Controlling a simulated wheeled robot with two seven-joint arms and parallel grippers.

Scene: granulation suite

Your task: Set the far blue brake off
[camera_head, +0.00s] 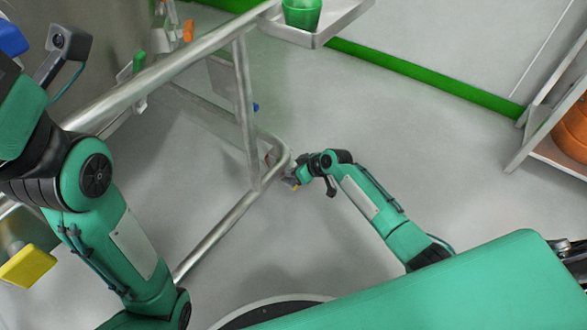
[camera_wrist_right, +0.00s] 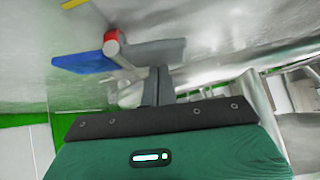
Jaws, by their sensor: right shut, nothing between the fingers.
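A small blue piece (camera_head: 256,107) shows beside the upright of the metal frame in the head view. In the right wrist view a flat blue pedal (camera_wrist_right: 84,63) lies left of and beyond my fingers, with a red-ended grey pin (camera_wrist_right: 111,37) close to it. I cannot tell whether both blue parts are the same brake. My right gripper (camera_head: 291,182) is low by the frame's corner. Its fingers (camera_wrist_right: 157,86) are shut and empty, close to the pedal; contact is unclear. My left arm enters at the left, but its fingers are not in view.
The tubular metal frame (camera_head: 219,222) has rails close to my right gripper. A tray with a green cup (camera_head: 302,12) is at the top. A shelf with an orange container (camera_head: 575,128) stands at the right. The grey floor between is clear.

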